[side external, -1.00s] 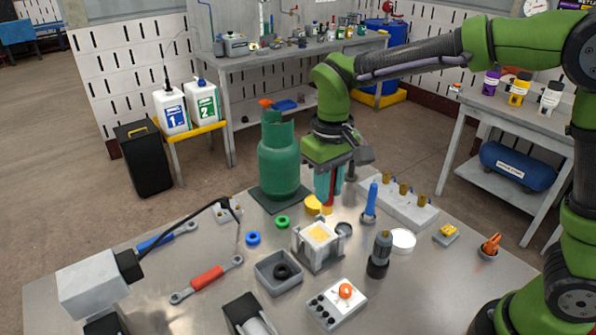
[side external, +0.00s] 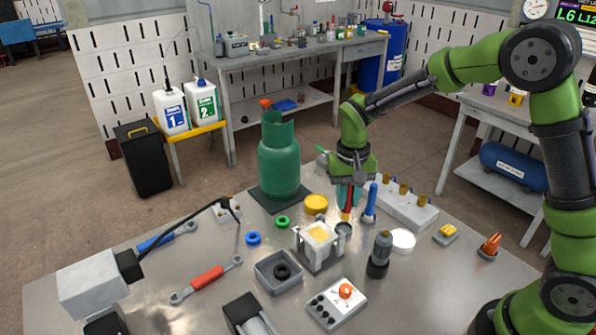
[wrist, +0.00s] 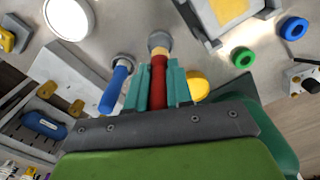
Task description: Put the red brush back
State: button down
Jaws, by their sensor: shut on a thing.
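My gripper (side external: 348,200) is shut on the red brush (side external: 347,214), which hangs roughly upright between its teal fingers. The wrist view also shows the red brush (wrist: 158,86) between the fingers (wrist: 158,72), with a pale band toward its far end. A small round grey cup (side external: 343,230) stands on the table just below the brush. In the wrist view the brush end overlaps this cup (wrist: 158,38); I cannot tell whether it is inside. A blue-handled brush (side external: 370,200) stands upright in its own holder just right of my gripper.
A yellow disc (side external: 316,203) lies left of my gripper, by the green gas cylinder (side external: 279,165). A clear-sided fixture (side external: 318,245) stands close in front. A grey block with brass fittings (side external: 405,207) is at right, with a dark upright tool (side external: 379,255) nearer the camera.

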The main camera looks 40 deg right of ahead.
aim_at(347, 203)
jog(key=shift+f, duration=2)
jog(key=shift+f, duration=0.1)
jog(key=c, duration=1)
grip_release()
notch_tip(347, 203, up, 12)
jog(key=shift+f, duration=0.1)
jog(key=s+r+t, duration=0.2)
jog(key=s+r, duration=0.1)
jog(key=s, duration=0.3)
jog(key=s+r+n+t+y, duration=0.1)
jog(key=s+r+t, duration=0.1)
jog(key=s, duration=0.4)
jog(key=s+r+t+y, duration=0.1)
jog(key=s+r+t, duration=0.2)
jog(key=s, duration=0.3)
jog(key=shift+d+r, duration=0.1)
jog(key=shift+r, duration=0.25)
